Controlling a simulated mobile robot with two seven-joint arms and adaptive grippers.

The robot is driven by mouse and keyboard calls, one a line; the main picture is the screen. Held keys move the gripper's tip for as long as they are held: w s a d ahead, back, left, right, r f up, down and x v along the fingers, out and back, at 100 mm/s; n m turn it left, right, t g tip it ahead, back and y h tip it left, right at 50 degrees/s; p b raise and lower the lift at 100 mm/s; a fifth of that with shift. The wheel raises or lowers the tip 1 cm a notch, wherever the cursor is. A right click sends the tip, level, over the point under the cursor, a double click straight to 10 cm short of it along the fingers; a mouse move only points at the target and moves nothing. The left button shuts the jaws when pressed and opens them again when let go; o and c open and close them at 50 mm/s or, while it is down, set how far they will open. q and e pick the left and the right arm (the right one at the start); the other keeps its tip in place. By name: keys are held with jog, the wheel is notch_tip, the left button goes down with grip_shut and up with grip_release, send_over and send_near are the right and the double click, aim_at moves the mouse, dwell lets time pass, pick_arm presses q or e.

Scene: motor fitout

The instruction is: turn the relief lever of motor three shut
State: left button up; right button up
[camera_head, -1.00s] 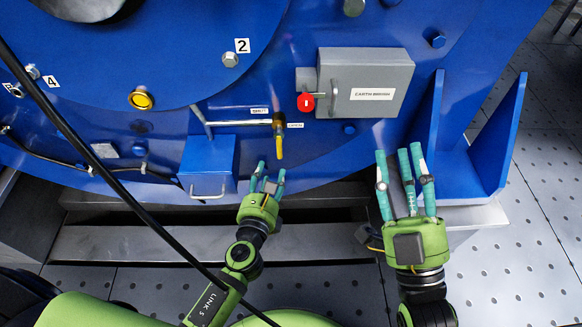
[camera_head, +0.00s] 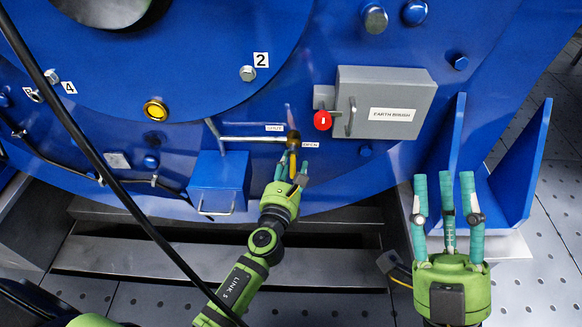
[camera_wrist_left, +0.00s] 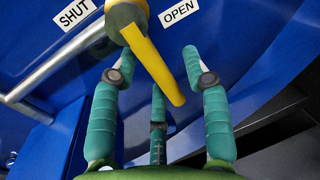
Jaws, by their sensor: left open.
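The relief lever (camera_head: 292,167) is a yellow handle on a brass valve (camera_head: 293,138) at the end of a thin pipe on the blue motor housing. It hangs downward, nearer the OPEN label (camera_head: 310,145) than straight across to the SHUT label (camera_head: 275,128). My left gripper (camera_head: 291,160) is open with its teal fingers around the lever's lower part. In the left wrist view the yellow lever (camera_wrist_left: 153,62) reaches down between the spread fingers; contact is not clear. My right gripper (camera_head: 445,180) is open and empty, fingers up, apart from the housing.
A grey earth box (camera_head: 388,105) with a red knob (camera_head: 322,120) is to the right above the lever. A blue box (camera_head: 217,182) with a handle is on the left. A black cable (camera_head: 105,170) crosses in front. A blue bracket (camera_head: 515,170) stands at right.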

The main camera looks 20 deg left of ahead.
pick_arm(q)
grip_shut()
